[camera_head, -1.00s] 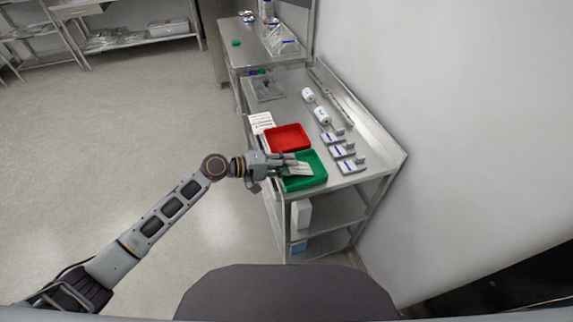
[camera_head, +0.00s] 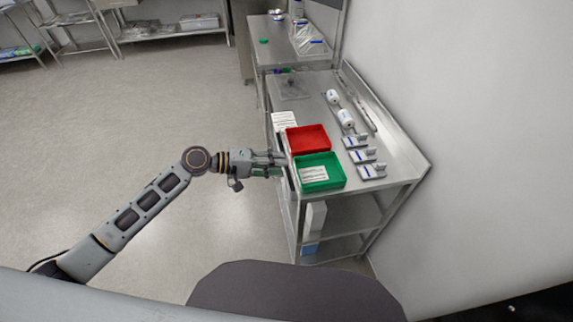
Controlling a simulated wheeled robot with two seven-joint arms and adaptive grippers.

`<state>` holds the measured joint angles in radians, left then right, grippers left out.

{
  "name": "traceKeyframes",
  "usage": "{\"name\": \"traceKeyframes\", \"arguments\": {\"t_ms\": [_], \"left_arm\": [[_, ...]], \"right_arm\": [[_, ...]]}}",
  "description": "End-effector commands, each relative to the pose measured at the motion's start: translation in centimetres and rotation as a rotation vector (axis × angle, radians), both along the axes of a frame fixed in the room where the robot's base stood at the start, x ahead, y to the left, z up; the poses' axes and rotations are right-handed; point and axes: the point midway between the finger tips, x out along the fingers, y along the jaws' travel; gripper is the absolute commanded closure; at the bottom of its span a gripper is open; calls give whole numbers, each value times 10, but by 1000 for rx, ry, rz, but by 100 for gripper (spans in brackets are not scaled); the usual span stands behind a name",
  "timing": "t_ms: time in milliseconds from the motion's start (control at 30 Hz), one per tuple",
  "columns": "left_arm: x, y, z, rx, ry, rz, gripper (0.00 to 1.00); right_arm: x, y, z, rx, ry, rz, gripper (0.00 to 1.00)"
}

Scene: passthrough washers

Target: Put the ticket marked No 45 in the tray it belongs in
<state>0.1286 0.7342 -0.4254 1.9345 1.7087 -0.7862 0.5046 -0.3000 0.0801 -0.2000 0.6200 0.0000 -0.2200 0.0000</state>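The ticket (camera_head: 314,173), a small white card with print too small to read, lies in the green tray (camera_head: 336,184). The red tray (camera_head: 306,150) sits just behind the green one and looks empty. My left gripper (camera_head: 280,158) is just left of the trays at the table's left edge, apart from the ticket. Its fingers look spread, with nothing visible between them. My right gripper is not in view.
A white printed card (camera_head: 284,121) is at the table's left edge behind the red tray. Several small blue-and-white items (camera_head: 362,155) and white rolls (camera_head: 346,119) stand to the right. A grey tray (camera_head: 291,89) is farther back. Open floor lies left.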

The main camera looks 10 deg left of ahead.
Motion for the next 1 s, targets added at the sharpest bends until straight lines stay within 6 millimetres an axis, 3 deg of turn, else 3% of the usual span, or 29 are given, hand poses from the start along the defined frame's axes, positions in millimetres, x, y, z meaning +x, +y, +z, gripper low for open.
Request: {"name": "traceKeyframes", "arguments": {"t_ms": [300,1000], "left_arm": [[-6,17,7,-2,0,1,70],[-6,18,7,3,-14,-5,70]], "right_arm": [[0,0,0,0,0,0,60],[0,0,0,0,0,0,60]]}}
